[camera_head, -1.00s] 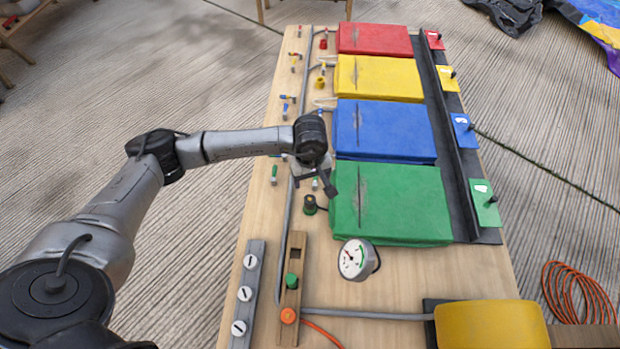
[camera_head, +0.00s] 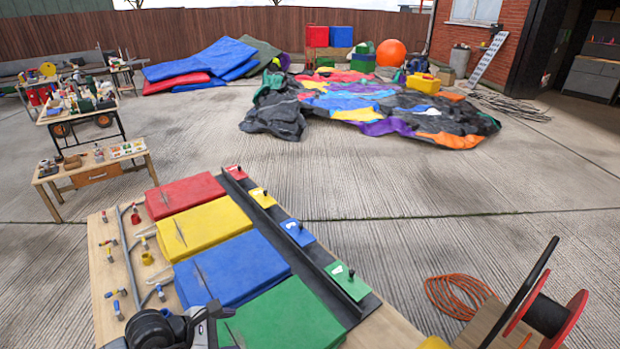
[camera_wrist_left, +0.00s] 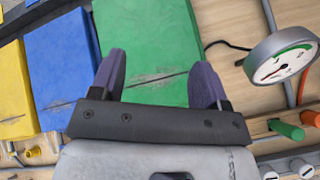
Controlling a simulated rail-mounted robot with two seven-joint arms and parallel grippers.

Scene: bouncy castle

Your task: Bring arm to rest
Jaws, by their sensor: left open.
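My left gripper (camera_wrist_left: 160,80) is open, with its two dark fingers spread and nothing between them. In the left wrist view it is over the green pad (camera_wrist_left: 150,45), which shows past the fingers. In the head view, the wrist and gripper (camera_head: 205,322) are at the bottom edge, beside the left side of the green pad (camera_head: 285,318) and near the blue pad (camera_head: 232,268). Most of the arm is out of the head view. The right arm does not show.
The wooden bench board (camera_head: 105,290) also carries yellow (camera_head: 205,228) and red (camera_head: 185,195) pads, pipes and small valves. A round gauge (camera_wrist_left: 280,58) is close right of the gripper in the wrist view. A cable reel (camera_head: 560,312) stands right. The deflated castle (camera_head: 370,105) lies beyond open concrete.

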